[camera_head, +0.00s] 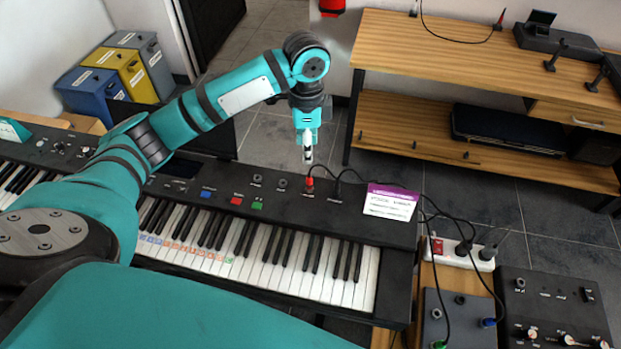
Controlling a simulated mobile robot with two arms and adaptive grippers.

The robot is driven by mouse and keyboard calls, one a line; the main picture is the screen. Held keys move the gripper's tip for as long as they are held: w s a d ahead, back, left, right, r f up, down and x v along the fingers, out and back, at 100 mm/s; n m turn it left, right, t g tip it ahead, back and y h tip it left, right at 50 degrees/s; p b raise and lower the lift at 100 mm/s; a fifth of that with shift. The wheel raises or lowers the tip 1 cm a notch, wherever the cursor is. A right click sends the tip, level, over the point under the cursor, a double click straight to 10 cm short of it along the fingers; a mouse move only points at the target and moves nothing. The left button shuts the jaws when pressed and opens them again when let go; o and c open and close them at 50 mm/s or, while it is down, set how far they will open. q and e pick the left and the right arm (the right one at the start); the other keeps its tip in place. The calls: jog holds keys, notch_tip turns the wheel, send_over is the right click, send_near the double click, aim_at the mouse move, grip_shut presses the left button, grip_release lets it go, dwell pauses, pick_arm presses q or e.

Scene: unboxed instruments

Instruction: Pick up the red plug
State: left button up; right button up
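A small red plug (309,183) is at the back edge of the black keyboard (335,212), upright in the row of sockets, with a black cable running close by it. My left arm reaches in from the left, and its gripper (307,154) points down just above the red plug, with a small gap seen between them. The fingers are small and seen narrow, so whether they are open or shut does not show. Another red-tipped plug (500,19) on a black cable stands on the wooden shelf at the upper right. My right gripper is not in view.
A white and purple card (391,202) stands at the keyboard's right end. A white power strip (462,254) with cables and black effect boxes (552,312) are at the lower right. Blue, yellow and grey bins (118,67) stand at the upper left.

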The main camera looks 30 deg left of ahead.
aim_at(309, 177)
pick_arm(q)
notch_tip(309, 177, down, 4)
jog(key=shift+p, duration=0.3)
notch_tip(309, 177, down, 4)
jog(key=shift+w+r, duration=0.1)
jog(key=shift+r, duration=0.15)
jog(key=shift+f+p, duration=0.25)
jog(key=shift+p, duration=0.05)
jog(key=shift+f, duration=0.25)
jog(key=f, duration=0.1)
jog(key=f+p, duration=0.1)
jog(key=f, duration=0.1)
jog(key=shift+d+f+p, duration=0.2)
jog(key=shift+f+p, duration=0.1)
jog(key=shift+f, duration=0.5)
grip_shut()
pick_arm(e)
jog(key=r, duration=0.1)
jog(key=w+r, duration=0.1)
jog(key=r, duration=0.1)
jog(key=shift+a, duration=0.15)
